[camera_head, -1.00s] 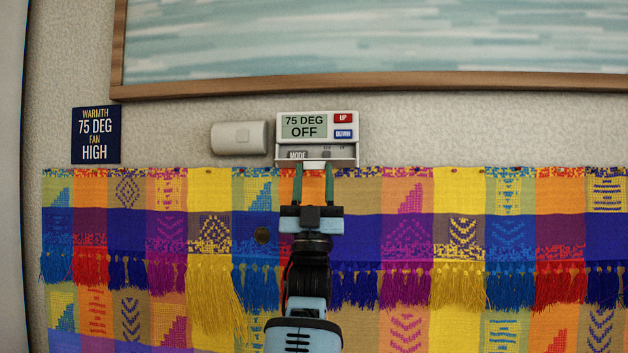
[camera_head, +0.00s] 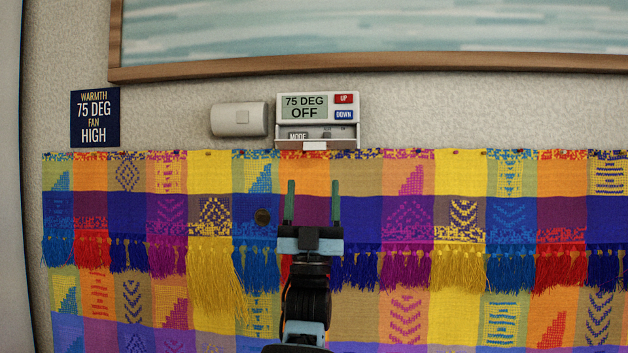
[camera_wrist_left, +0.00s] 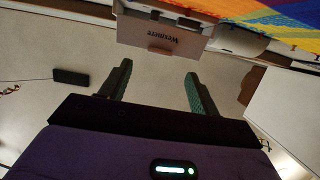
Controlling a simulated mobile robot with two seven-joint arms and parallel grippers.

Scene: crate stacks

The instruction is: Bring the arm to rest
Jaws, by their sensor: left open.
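My left gripper (camera_head: 312,205) is in the middle of the head view, in front of a colourful woven hanging. Its two green fingers point up and are spread apart with nothing between them. It is below and apart from a white thermostat (camera_head: 348,128), whose screen reads 75 DEG OFF. In the left wrist view the open fingers (camera_wrist_left: 157,85) point towards a white flap marked Wexmere (camera_wrist_left: 165,38), with a gap between. My right gripper is in neither view.
A dark blue card (camera_head: 95,118) reads WARMTH 75 DEG, FAN HIGH. A small white box (camera_head: 239,120) is left of the thermostat. A wood-framed picture (camera_head: 370,80) hangs above. The fringed woven hanging (camera_head: 560,225) covers the lower wall.

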